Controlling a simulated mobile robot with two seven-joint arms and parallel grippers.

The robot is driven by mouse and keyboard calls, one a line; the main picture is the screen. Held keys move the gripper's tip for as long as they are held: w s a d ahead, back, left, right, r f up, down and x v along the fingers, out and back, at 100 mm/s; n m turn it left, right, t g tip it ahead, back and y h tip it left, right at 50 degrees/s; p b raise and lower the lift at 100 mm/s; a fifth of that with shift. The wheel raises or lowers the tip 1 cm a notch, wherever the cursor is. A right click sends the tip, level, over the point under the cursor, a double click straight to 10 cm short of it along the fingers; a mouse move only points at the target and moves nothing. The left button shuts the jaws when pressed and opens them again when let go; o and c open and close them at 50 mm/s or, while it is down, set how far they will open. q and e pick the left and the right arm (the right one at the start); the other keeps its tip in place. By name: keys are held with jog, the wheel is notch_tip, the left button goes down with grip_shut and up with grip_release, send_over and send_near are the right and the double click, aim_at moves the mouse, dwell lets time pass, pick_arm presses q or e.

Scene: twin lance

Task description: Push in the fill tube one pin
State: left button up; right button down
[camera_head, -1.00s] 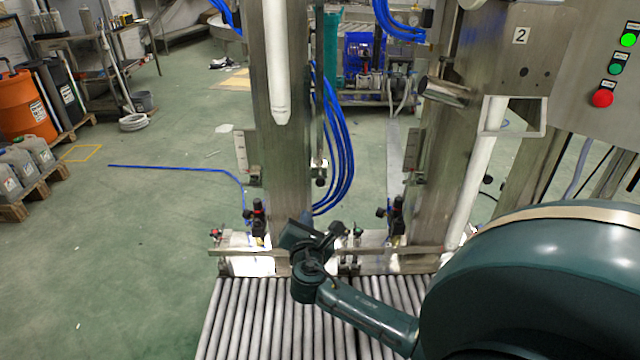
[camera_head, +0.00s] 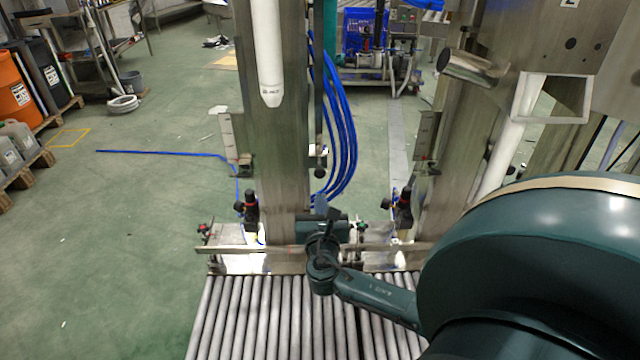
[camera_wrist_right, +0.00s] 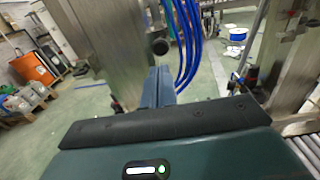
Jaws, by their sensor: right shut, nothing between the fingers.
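The white fill tube (camera_head: 267,55) hangs along the left steel column in the head view. A small dark round-ended knob (camera_head: 320,173), which looks like the pin, sits low on a thin rod at that column's right side. The knob shows larger in the right wrist view (camera_wrist_right: 160,46), just beyond the fingertips. My right gripper (camera_head: 321,206) is below the knob in the head view. Its blue-grey fingers (camera_wrist_right: 158,75) are shut and empty, pointing up toward the knob. A gap shows between them in the picture, but depth is hard to judge. My left gripper is not in view.
Blue hoses (camera_head: 345,130) hang close to the right of the knob. A steel rail with valves (camera_head: 250,210) crosses behind my gripper, above the roller conveyor (camera_head: 270,315). A second steel column (camera_head: 455,150) stands to the right. Open floor lies left.

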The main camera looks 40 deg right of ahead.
aim_at(320, 175)
jog(key=x, duration=0.7)
jog(key=shift+w+d, duration=0.1)
jog(key=shift+d, duration=0.05)
